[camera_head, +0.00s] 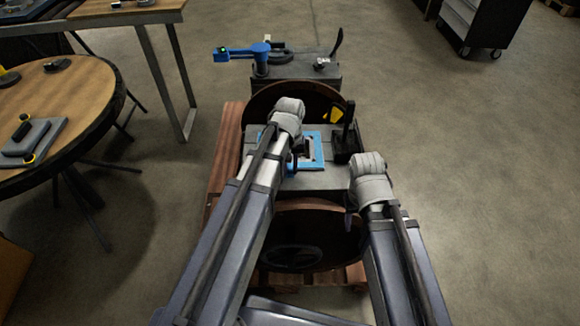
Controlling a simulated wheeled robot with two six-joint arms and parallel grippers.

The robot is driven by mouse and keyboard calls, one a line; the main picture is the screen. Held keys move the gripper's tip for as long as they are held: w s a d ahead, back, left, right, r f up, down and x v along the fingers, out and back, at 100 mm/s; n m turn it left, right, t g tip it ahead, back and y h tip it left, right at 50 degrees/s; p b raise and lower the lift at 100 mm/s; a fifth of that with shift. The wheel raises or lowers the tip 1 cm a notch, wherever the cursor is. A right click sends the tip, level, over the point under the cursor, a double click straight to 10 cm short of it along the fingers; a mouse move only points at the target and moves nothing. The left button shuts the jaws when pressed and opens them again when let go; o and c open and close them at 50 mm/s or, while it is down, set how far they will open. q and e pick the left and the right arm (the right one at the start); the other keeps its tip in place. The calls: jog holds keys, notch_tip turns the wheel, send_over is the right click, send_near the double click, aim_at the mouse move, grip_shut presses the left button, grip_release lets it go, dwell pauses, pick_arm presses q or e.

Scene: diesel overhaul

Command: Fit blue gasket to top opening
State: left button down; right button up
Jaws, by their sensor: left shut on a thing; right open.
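The blue gasket (318,152) is a flat square frame. It lies over or just above the grey top of the engine block (335,180), around a dark opening; whether it touches the top cannot be told. My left gripper (296,160) is shut on the gasket at its left side, and the wrist and forearm hide part of that side. My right gripper (350,218) is at the front right of the block, below the top surface in the picture and apart from the gasket. It is open, and its fingers are mostly hidden by its wrist.
A black upright part (347,138) and a yellow part (334,115) stand right of the gasket. Behind is a grey unit (300,82) with a blue device (250,52) and a lever. A round table (78,85) stands left.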

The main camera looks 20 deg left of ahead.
pick_arm(q)
jog(key=c, duration=0.7)
grip_release()
jog(key=shift+r, duration=0.1)
notch_tip(320, 180, up, 8)
jog(key=p, duration=0.7)
jog(key=shift+f+p, duration=0.2)
jog(key=shift+p, duration=0.2)
